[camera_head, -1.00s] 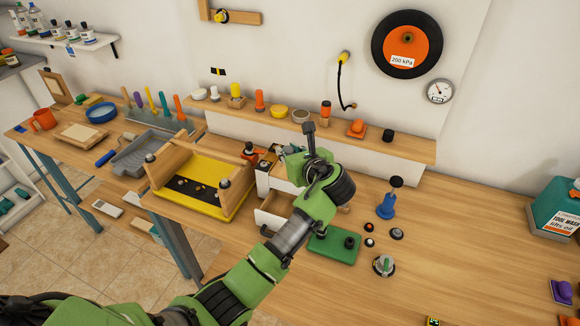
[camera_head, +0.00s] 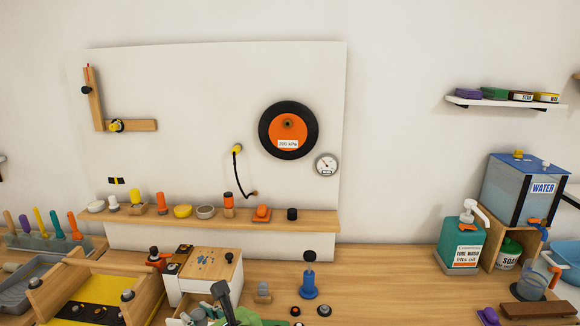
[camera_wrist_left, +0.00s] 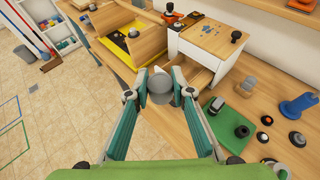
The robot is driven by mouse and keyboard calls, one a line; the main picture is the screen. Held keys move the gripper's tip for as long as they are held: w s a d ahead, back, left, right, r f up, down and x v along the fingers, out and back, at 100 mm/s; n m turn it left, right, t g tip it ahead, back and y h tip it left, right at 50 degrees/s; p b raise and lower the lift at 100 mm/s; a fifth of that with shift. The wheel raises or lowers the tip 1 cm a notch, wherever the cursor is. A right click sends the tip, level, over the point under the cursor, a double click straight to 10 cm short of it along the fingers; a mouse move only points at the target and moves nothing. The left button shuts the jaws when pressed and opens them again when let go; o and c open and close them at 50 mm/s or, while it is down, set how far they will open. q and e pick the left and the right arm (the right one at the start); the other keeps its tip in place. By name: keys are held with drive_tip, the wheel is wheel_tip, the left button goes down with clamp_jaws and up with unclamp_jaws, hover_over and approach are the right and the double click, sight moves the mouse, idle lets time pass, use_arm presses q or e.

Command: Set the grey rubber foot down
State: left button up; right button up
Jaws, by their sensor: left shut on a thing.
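The grey rubber foot (camera_wrist_left: 160,92) is a grey rounded piece between my left fingertips in the left wrist view. My left gripper (camera_wrist_left: 161,82) is shut on it from both sides. The held foot appears in front of the small open drawer (camera_wrist_left: 197,77) of the white cabinet (camera_wrist_left: 210,45); its height above the surface cannot be told. In the head view my left gripper (camera_head: 224,302) shows at the bottom edge, in front of the white cabinet (camera_head: 205,268), and the foot cannot be made out there. My right gripper is in neither view.
A green plate (camera_wrist_left: 226,134) with a black knob, small round discs (camera_wrist_left: 264,137) and a blue plunger (camera_wrist_left: 296,105) stand right of the drawer. A yellow-floored wooden tray (camera_wrist_left: 130,42) lies to its left. Open bench (camera_head: 385,285) extends right towards the teal tank (camera_head: 461,240).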

use_arm(q)
drive_tip(key=s+f+m+t+h+b, duration=0.2)
drive_tip(key=s+f+m+h+b, duration=0.1)
drive_tip(key=s, duration=1)
drive_tip(key=shift+s+f+b, duration=0.15)
drive_tip(key=shift+f+b, duration=0.5)
drive_tip(key=shift+f, duration=0.15)
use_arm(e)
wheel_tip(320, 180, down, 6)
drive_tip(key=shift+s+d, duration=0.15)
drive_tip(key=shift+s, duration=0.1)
